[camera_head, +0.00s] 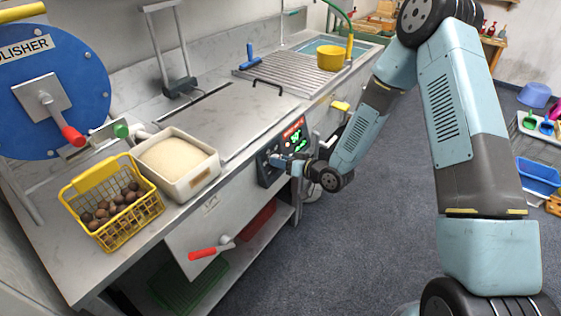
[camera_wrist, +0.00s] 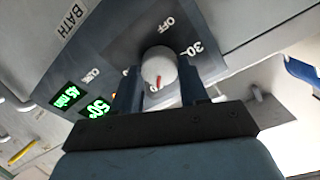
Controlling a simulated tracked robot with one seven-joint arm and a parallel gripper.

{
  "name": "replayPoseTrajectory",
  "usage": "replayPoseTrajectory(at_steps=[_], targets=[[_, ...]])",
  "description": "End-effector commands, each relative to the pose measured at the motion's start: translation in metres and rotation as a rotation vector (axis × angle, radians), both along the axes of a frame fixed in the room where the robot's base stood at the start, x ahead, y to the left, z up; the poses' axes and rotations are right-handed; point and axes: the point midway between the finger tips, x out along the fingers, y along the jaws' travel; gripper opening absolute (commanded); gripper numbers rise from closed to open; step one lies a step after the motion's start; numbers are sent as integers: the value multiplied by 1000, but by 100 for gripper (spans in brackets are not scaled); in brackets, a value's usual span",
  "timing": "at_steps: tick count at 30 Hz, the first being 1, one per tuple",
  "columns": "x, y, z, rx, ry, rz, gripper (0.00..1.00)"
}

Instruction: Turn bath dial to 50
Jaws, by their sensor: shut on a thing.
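The bath dial (camera_wrist: 159,67) is a round pale knob with a short red mark, set in a dark control panel (camera_wrist: 112,40). "OFF" and "30" are printed around it; the other scale marks are hidden by my gripper. My gripper (camera_wrist: 160,84) is shut on the dial, one finger at each side. A "BATH" label and two green lit displays (camera_wrist: 69,96) lie left of the dial; one seems to read 45 min, the other about 50. In the head view, my gripper (camera_head: 287,163) is against the panel (camera_head: 265,168) on the counter's front, and hides the dial.
A yellow basket of chestnuts (camera_head: 88,182) and a white tub of pale grains (camera_head: 207,176) stand on the counter. A blue polisher disc (camera_head: 85,75) is at the left. A red-handled lever (camera_head: 208,251) sticks out of the counter front.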

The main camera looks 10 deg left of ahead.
Motion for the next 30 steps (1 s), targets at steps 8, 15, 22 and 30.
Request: replayPoseTrajectory(at_steps=[8,15,22,30], targets=[[2,-4,-3,-7,4,-9,64],[1,-2,-2,-4,3,-5,69],[-3,-13,2,-4,3,-6,69],[-23,-56,15,-4,4,-7,69]])
